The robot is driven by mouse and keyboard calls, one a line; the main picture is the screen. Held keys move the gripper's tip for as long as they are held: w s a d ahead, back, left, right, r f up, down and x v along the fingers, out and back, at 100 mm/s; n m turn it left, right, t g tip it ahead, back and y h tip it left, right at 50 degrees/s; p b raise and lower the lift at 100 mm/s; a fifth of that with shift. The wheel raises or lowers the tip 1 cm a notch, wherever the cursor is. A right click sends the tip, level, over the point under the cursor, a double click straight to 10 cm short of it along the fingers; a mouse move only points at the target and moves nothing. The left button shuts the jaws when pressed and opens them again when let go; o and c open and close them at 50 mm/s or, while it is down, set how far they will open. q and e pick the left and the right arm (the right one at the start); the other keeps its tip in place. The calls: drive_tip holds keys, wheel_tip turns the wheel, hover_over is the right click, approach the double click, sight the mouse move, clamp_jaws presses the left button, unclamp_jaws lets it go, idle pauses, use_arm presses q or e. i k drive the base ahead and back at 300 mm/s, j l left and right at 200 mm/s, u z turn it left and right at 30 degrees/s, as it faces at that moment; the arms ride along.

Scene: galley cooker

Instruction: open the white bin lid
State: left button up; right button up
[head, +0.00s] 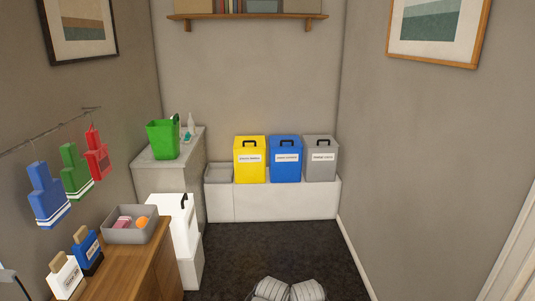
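The white bin (180,232) stands at the left, just beyond the far end of the wooden counter. Its white lid (165,200) is on top and looks closed. A black handle (184,201) shows at the lid's right side. The counter and the grey tray hide part of the bin's left side. Neither of my grippers can be made out in the head view.
A wooden counter (145,270) holds a grey tray (122,236) and two small labelled containers. Yellow (250,172), blue (286,172) and grey (321,170) bins stand along the back wall. A green bin (162,143) tops a grey cabinet. The dark floor (275,252) is clear in the middle.

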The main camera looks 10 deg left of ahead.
sight(172, 205)
drive_tip(key=i, duration=0.9)
drive_tip(key=i+l+u, duration=0.15)
drive_tip(key=i, duration=0.75)
drive_tip(key=i+l+u, duration=0.1)
drive_tip(key=i+u, duration=0.3)
drive_tip(key=i+l+u, duration=0.3)
drive_tip(key=i+u, duration=0.15)
drive_tip(key=i+l+u, duration=0.7)
drive_tip(key=l+u, duration=0.15)
drive_tip(key=i+l+u, duration=0.2)
drive_tip(key=l+u, duration=0.2)
drive_tip(key=l, duration=0.15)
drive_tip(key=i+l+u, duration=0.1)
drive_tip(key=l+u, duration=0.35)
drive_tip(key=l, duration=0.2)
